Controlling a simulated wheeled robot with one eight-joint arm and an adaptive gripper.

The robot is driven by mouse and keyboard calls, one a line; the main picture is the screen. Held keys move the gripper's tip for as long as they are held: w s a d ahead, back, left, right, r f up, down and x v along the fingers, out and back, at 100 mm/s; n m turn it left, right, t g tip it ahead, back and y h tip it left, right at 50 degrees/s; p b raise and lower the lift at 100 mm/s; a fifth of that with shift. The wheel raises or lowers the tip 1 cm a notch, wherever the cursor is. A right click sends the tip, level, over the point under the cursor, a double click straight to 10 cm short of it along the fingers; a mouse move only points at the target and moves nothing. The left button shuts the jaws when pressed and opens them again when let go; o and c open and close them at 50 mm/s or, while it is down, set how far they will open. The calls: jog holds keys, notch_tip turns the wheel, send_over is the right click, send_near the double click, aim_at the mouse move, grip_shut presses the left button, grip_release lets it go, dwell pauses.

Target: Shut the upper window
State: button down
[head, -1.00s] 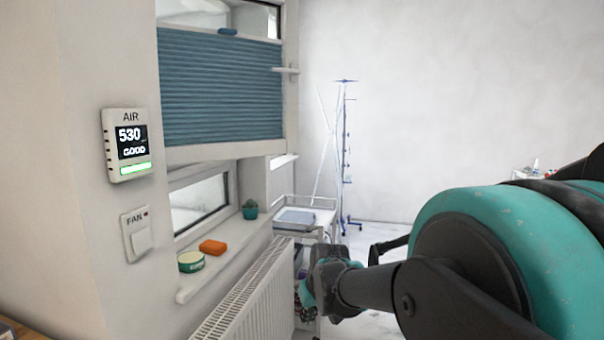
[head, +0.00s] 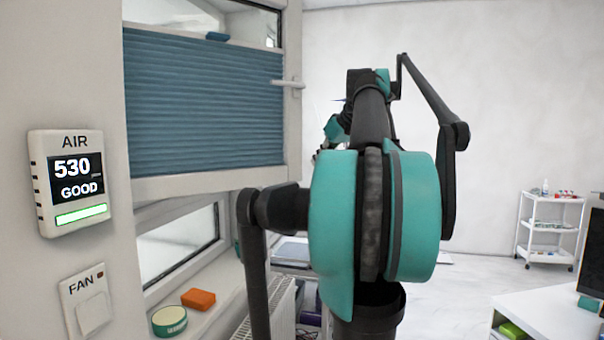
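The upper window (head: 225,180) is at the upper left. It has a white frame, a blue pleated blind (head: 205,100) over most of its pane and a pale lever handle (head: 287,84) on its right edge. Its panel appears to stand out from the wall into the room, at an angle I cannot judge exactly. My arm rises to the right of it. A small teal and dark part of the arm's far end (head: 334,130) shows beyond the window's right edge, mostly behind my own links. The fingertips cannot be made out, and no contact with the window shows.
Below is a lower window (head: 180,240) and a sill with an orange block (head: 198,299) and a green tin (head: 169,321). A radiator (head: 283,305) stands under the sill. An air monitor (head: 72,182) and fan switch (head: 88,306) are at left. A white shelf trolley (head: 549,226) and desk stand right.

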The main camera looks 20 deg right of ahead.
aim_at(292, 181)
jog(key=x, duration=0.4)
jog(key=w+r+x, duration=0.1)
jog(key=x, duration=0.7)
jog(key=shift+w+a+r, duration=0.2)
jog(key=shift+w+r, duration=0.05)
jog(key=shift+w, duration=0.35)
jog(key=shift+w, duration=0.1)
